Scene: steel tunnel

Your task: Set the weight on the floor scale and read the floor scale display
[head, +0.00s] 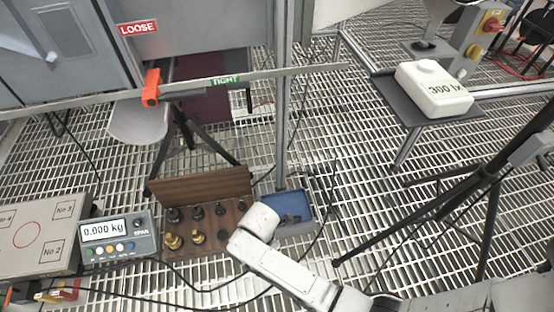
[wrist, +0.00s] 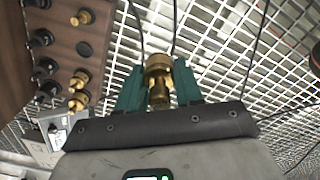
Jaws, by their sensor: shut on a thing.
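In the wrist view, my gripper (wrist: 158,90) has its teal fingers shut on a brass weight (wrist: 158,66), a knobbed cylinder held above the grating. In the head view my arm hides the gripper and this weight. The floor scale (head: 30,262) is a flat platform at the left, with a red circle and corner labels such as No 2 and No 3; its pan is bare where visible. Its display (head: 103,229) beside it reads 0.000 kg.
A wooden weight box (head: 207,187) with its lid up holds several brass and black weights; it also shows in the wrist view (wrist: 62,50), with an empty dark hole. A blue bin (head: 295,228) stands right of it. Cables and tripod legs cross the grating.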

